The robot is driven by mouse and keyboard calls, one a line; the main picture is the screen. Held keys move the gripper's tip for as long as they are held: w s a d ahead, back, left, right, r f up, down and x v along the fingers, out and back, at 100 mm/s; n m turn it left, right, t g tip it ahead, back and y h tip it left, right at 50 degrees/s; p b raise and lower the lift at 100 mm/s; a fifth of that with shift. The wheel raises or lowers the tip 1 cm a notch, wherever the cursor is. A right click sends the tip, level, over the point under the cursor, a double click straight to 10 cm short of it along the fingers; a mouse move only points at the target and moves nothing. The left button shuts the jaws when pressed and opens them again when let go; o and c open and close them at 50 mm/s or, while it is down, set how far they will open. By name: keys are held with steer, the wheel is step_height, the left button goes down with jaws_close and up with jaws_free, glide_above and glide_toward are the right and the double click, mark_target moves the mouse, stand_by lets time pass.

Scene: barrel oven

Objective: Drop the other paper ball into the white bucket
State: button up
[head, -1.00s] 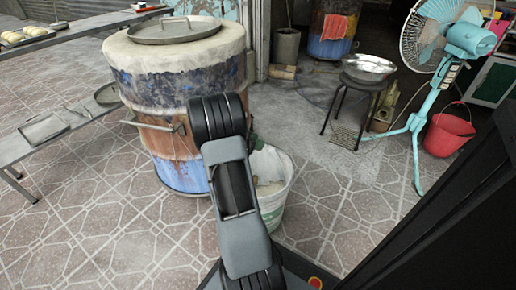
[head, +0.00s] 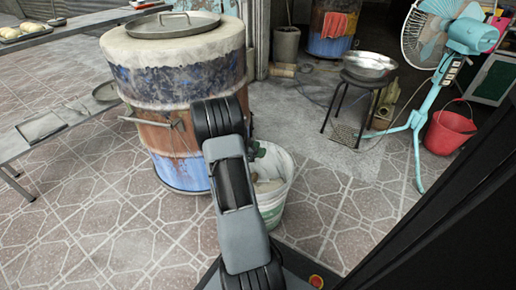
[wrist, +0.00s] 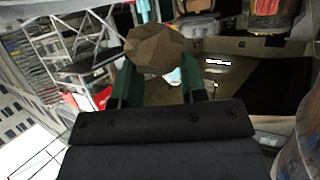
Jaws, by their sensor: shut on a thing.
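The white bucket (head: 277,205) stands on the tiled floor, right of the barrel oven and partly behind my arm in the head view. Something pale shows inside it, too small to tell. The brown, faceted paper ball (wrist: 153,48) is at the tips of my gripper's green fingers in the wrist view. My gripper (wrist: 160,73) is shut on this ball. In the head view my arm hides the ball and most of my gripper; only a bit of dark green shows by the bucket's rim.
The barrel oven (head: 180,75) with a lid stands left of the bucket. A metal bench (head: 50,135) is further left. A stool (head: 362,95) with a metal bowl, a teal fan (head: 430,95) and a red bucket (head: 450,130) stand at right. The floor between is mostly clear.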

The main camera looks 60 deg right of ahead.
steer(key=o, duration=1)
steer(key=shift+c, duration=0.2)
steer(key=p+v, duration=0.4)
steer(key=v, duration=0.9)
steer(key=shift+w+a+r, duration=0.25)
